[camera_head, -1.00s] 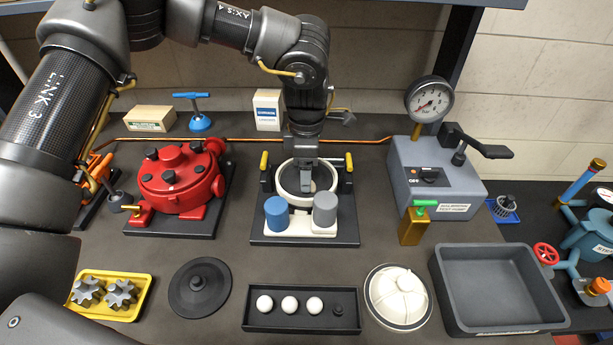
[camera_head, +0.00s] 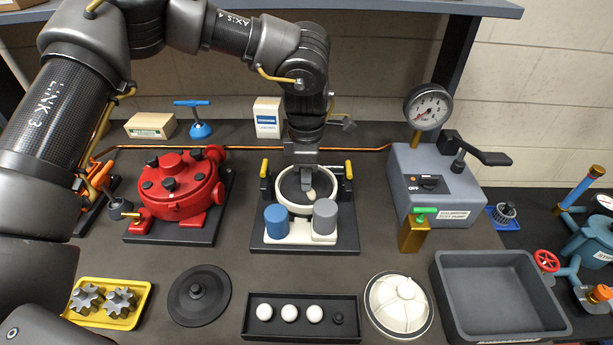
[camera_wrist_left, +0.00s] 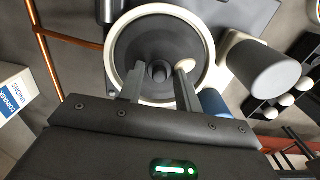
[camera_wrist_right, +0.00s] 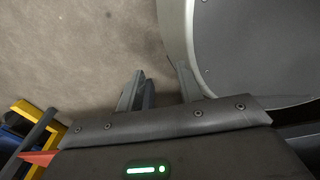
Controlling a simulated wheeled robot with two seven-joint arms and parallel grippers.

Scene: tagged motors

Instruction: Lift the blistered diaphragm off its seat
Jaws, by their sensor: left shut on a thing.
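The diaphragm is a dark round disc (camera_wrist_left: 138,48) with a central knob (camera_wrist_left: 158,72) and a pale blister spot (camera_wrist_left: 185,65) near its edge. In the head view the disc (camera_head: 291,187) shows inside the white ring of the pump body (camera_head: 280,200). My left gripper (camera_head: 307,187) comes down from above, its fingers (camera_wrist_left: 160,78) shut on the knob. I cannot tell whether the disc is clear of its seat. My right gripper (camera_wrist_right: 163,82) shows only in its own wrist view, with its fingers apart and nothing between them.
Blue (camera_head: 276,220) and grey (camera_head: 325,217) cylinders stand before the ring; yellow-tipped clamps flank it. A red pump (camera_head: 180,185) is left. A spare black disc (camera_head: 199,296), ball tray (camera_head: 301,339), white ribbed disc (camera_head: 399,300) and empty grey bin (camera_head: 500,285) lie in front.

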